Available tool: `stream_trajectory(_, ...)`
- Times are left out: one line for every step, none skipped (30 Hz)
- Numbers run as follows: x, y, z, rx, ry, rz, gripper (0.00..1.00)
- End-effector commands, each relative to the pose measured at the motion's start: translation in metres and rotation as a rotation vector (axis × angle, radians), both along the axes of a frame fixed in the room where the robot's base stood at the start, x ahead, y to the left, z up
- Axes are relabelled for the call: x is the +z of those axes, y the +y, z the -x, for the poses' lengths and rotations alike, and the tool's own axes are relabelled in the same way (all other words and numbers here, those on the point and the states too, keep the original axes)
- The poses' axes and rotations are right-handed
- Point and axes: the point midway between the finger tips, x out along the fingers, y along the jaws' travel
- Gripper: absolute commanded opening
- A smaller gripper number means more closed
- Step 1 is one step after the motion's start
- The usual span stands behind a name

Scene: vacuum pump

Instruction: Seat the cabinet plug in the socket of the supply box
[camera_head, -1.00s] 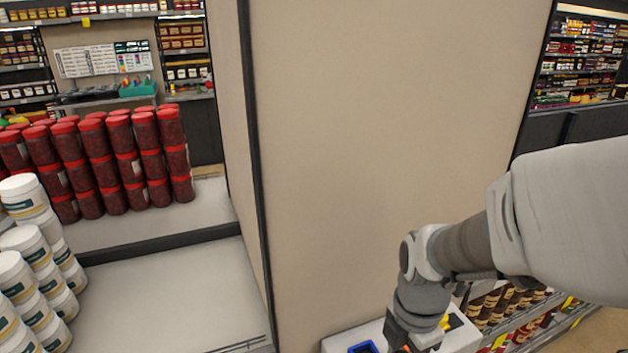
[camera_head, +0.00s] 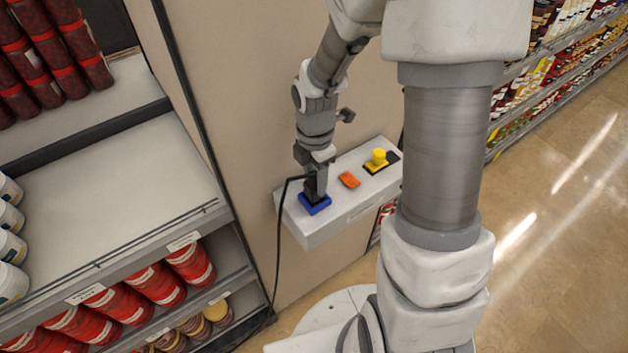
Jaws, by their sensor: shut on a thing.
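The supply box (camera_head: 335,220) is a white box on the beige wall panel, with a blue socket (camera_head: 318,208) at its left end. My gripper (camera_head: 314,186) points down, shut on the black cabinet plug (camera_head: 309,191), directly over the blue socket. A black cable (camera_head: 281,225) runs from the plug down to the floor. The plug's lower end meets the blue socket in the picture; I cannot tell how deep it sits. The gripper partly hides the plug.
An orange piece (camera_head: 349,180) and a yellow knob (camera_head: 378,157) on a yellow-and-black base stand on the box top, right of my gripper. Shelves (camera_head: 120,200) with jars and tubs stand left. Open floor (camera_head: 545,250) lies right.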

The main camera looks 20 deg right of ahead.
Motion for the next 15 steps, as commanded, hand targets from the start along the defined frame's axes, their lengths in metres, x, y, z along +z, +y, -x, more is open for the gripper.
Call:
stream_trajectory(-0.009, 0.001, 0.001, 0.001, 0.005, 0.000, 0.00)
stream_trajectory(-0.013, 0.001, 0.001, 0.001, 0.003, -0.001, 0.00)
stream_trajectory(-0.017, 0.000, 0.001, 0.000, 0.004, -0.001, 0.00)
stream_trajectory(-0.020, 0.000, 0.001, 0.000, 0.003, -0.001, 0.00)
stream_trajectory(-0.022, 0.000, 0.001, 0.000, 0.002, 0.000, 0.00)
stream_trajectory(-0.023, 0.000, 0.001, -0.001, 0.001, -0.001, 0.00)
stream_trajectory(-0.024, 0.000, 0.000, -0.001, 0.001, -0.001, 0.00)
stream_trajectory(-0.024, 0.000, 0.000, -0.001, 0.000, 0.000, 0.00)
stream_trajectory(-0.024, 0.000, 0.000, -0.001, 0.000, 0.000, 0.00)
stream_trajectory(-0.023, 0.000, 0.000, -0.001, 0.000, 0.000, 0.00)
stream_trajectory(-0.023, 0.000, 0.000, -0.001, 0.000, 0.000, 0.00)
stream_trajectory(-0.023, 0.000, 0.000, -0.001, 0.000, 0.000, 0.00)
stream_trajectory(-0.023, 0.000, 0.000, -0.001, 0.000, 0.000, 0.00)
stream_trajectory(-0.024, 0.000, 0.000, -0.001, 0.000, 0.000, 0.00)
stream_trajectory(-0.025, 0.000, 0.000, -0.001, 0.000, 0.000, 0.00)
